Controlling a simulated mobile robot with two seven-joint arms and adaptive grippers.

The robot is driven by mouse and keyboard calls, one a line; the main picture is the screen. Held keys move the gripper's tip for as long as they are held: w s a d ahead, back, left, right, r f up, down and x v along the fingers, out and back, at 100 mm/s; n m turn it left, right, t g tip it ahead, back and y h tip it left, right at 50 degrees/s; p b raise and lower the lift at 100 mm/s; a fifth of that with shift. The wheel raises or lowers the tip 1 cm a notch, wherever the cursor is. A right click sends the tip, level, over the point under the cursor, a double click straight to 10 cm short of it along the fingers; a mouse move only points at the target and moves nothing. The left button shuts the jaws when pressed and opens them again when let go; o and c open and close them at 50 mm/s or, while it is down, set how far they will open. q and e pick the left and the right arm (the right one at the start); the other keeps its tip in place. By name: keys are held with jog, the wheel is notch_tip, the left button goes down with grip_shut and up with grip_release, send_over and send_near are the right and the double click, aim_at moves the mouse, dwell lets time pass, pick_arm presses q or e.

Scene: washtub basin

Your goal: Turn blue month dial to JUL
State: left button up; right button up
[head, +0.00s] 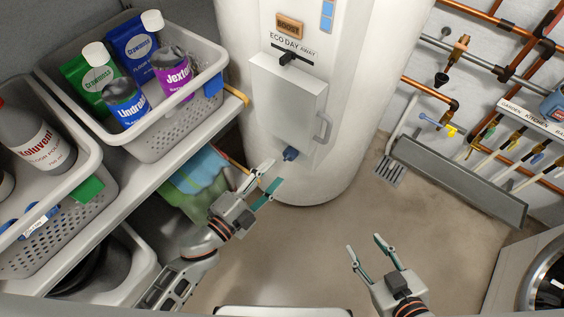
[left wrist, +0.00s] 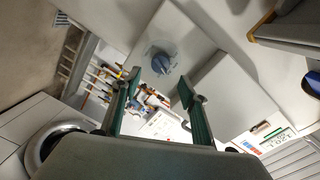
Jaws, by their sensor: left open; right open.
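A blue dial (head: 290,154) sits on the lower front of the white cylindrical tank (head: 330,170), just below a white box with a grey handle. My left gripper (head: 273,174) is open and empty, a little below and left of the dial, with its fingers pointing up toward it. The left wrist view shows the blue dial (left wrist: 160,64) on a pale disc between and beyond the two open fingertips, not touched by them. No month marking on the dial is readable. My right gripper (head: 364,243) is open and empty over the bare floor.
Left of the tank, a shelf (head: 130,195) bears white baskets of bottles; cloths (head: 200,180) hang beneath it near my left arm. Copper pipes and valves line the right wall above a grey trough (head: 455,180). The middle floor is clear.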

pick_arm(q)
jog(key=shift+v, duration=2.3)
